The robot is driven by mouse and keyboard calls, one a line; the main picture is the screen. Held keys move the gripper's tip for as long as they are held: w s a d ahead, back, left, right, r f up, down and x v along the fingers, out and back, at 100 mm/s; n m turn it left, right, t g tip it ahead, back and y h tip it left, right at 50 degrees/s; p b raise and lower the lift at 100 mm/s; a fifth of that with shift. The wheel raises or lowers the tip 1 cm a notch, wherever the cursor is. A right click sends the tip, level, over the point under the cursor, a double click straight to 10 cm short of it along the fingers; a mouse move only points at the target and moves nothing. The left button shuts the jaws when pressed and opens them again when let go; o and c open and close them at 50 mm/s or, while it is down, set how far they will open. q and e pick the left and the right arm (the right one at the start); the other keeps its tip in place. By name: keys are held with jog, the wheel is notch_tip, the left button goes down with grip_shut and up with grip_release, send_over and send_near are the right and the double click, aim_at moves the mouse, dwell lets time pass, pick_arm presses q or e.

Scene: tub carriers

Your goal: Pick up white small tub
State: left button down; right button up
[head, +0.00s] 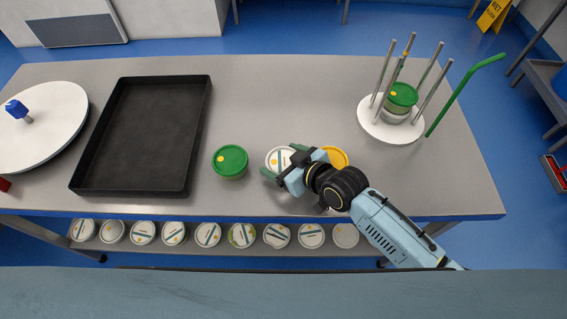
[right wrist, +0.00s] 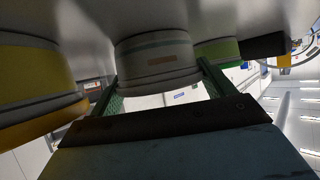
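The white small tub (head: 278,157) stands on the table between a green-lidded tub (head: 230,161) and a yellow-lidded tub (head: 337,157). My right gripper (head: 283,163) is at the white tub and hides part of it in the head view. The right wrist view looks upside down, with the white tub (right wrist: 158,62) straight ahead. The fingers (right wrist: 162,88) are spread, one toward each side of the tub; I cannot tell whether they touch it. My left gripper is not in view.
The yellow-lidded tub (right wrist: 38,85) is close beside the gripper. A black tray (head: 145,135) lies to the left. A white carrier with metal rods (head: 385,125) holds a green-lidded tub at the right. Several tubs (head: 208,234) line the lower shelf. The table's back middle is clear.

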jog(key=shift+c, duration=0.9)
